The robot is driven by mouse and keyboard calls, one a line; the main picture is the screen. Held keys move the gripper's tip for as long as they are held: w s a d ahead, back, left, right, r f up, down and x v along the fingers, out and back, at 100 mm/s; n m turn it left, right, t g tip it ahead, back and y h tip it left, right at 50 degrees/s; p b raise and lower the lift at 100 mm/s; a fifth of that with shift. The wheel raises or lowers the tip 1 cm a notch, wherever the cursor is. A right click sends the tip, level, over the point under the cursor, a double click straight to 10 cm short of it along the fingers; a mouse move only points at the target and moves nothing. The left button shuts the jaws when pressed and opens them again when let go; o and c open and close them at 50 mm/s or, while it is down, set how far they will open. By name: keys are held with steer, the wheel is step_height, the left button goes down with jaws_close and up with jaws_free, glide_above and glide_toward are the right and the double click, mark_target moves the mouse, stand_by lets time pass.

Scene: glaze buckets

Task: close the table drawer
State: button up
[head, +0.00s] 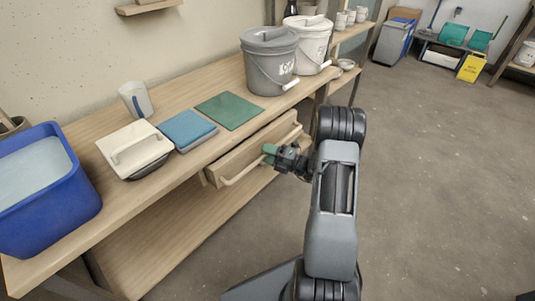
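The wooden table drawer (232,162) sits under the table top and its front stands out a little past the table's front edge. A long pale bar handle (238,176) runs along the drawer front. My gripper (268,151), with green fingertips, is at the middle of the handle, touching it or very close to it. The fingers overlap the bar in this view, so I cannot tell whether they are closed around it. The inside of the drawer is not visible.

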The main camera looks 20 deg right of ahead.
mark_target(258, 147)
jaws_close()
stand_by(0.3)
steer(key=shift+w+a+p, duration=0.2)
steer(key=shift+w+a, duration=0.1)
steer(key=shift+w, duration=0.45)
steer(key=shift+w+a+p, duration=0.25)
steer(key=shift+w+a, duration=0.1)
steer(key=shift+w, duration=0.35)
steer(key=shift+w+a+p, duration=0.2)
steer(key=shift+w+a, duration=0.1)
steer(key=shift+w, duration=0.45)
steer(key=shift+c, duration=2)
jaws_free()
steer(key=shift+r, duration=0.1)
steer(key=shift+o, duration=0.7)
steer(key=shift+w+a, duration=0.1)
steer(key=shift+a, duration=0.05)
steer(key=shift+o, duration=1.4)
